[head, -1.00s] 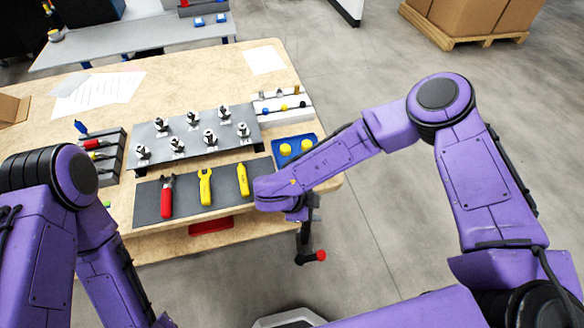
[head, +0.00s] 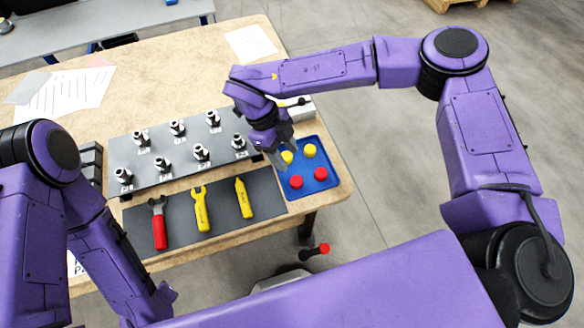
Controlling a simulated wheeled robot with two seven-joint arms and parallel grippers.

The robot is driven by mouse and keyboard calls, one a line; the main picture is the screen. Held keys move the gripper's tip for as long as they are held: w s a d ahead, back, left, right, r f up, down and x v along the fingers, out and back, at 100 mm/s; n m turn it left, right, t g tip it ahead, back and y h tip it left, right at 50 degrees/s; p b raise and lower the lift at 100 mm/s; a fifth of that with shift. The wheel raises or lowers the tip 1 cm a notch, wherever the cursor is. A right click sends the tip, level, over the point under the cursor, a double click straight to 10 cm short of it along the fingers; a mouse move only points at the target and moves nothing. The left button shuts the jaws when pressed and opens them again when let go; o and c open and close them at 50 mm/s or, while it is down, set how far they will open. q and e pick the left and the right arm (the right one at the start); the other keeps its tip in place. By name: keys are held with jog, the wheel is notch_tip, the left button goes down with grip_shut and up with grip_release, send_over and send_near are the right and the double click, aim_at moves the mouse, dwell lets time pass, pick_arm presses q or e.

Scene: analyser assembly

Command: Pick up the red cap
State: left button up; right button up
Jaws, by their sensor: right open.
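Two red caps lie in the front part of the blue tray: one at the left (head: 296,182) and one at the right (head: 320,174). Two yellow caps (head: 310,150) lie behind them. The blue tray (head: 312,188) is at the right end of the wooden table. My right gripper (head: 283,164) points down over the tray's left side, close to the left yellow cap, which it partly covers. It is open, with nothing seen between its fingers. I cannot tell its exact height.
A grey plate with several metal fittings (head: 201,152) stands left of the tray. A dark mat (head: 272,203) holds red-handled pliers (head: 159,228), a yellow wrench (head: 201,210) and a yellow tool (head: 243,198). A white rack (head: 298,113) is partly hidden behind my right gripper.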

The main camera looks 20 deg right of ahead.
aim_at(296, 180)
jog(key=s+f, duration=0.1)
jog(key=s+f+p, duration=0.1)
jog(key=f, duration=0.1)
jog(key=shift+s+d, duration=0.2)
jog(key=shift+d, duration=0.15)
jog(key=f, duration=0.1)
jog(key=f+p, duration=0.1)
jog(key=f, duration=0.1)
jog(key=f+p, duration=0.1)
jog(key=shift+s+d+f, duration=0.15)
jog(key=shift+d+f, duration=0.05)
jog(key=shift+d, duration=0.05)
jog(key=shift+s+d+f, duration=0.15)
jog(key=shift+f, duration=0.1)
pick_arm(q)
jog(key=r, duration=0.1)
jog(key=s+r, duration=0.1)
jog(key=r, duration=0.1)
jog(key=shift+r, duration=0.2)
pick_arm(e)
jog(key=shift+s, duration=0.1)
jog(key=c, duration=0.7)
